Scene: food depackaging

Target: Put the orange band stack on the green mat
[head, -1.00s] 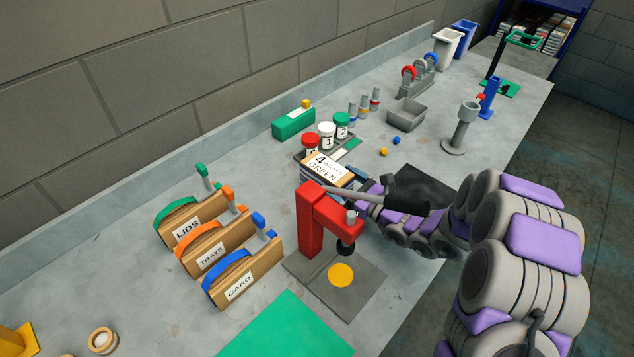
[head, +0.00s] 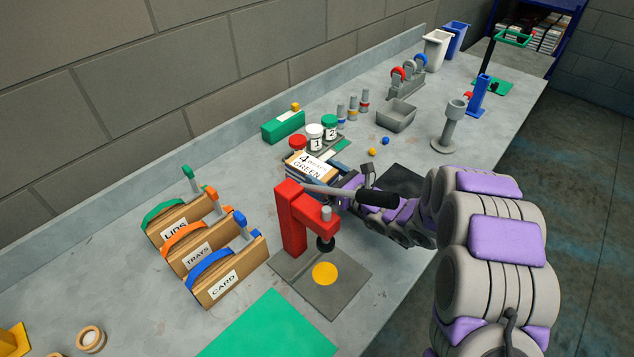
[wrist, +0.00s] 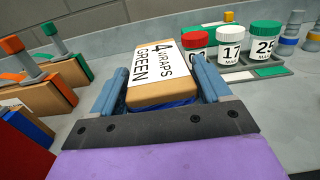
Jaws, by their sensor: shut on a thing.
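The orange band stack (head: 204,256), a brown block labelled TRAYS with an orange band and tab, stands between the green band LIDS stack (head: 172,226) and the blue band CARD stack (head: 230,281). The green mat (head: 268,332) lies at the front, bare where it shows. My gripper (wrist: 162,90) is away from both, beyond the red press. Its blue-grey fingers are shut on a brown-topped stack labelled 4 WRAPS GREEN (wrist: 160,68). The same labelled stack shows in the head view (head: 310,163), partly hidden by my arm.
A red press (head: 292,220) with a long lever stands on a grey plate behind the mat. Red, white and green lidded jars (head: 315,136) stand in a tray behind the held stack. A tape roll (head: 91,339) lies at the front left.

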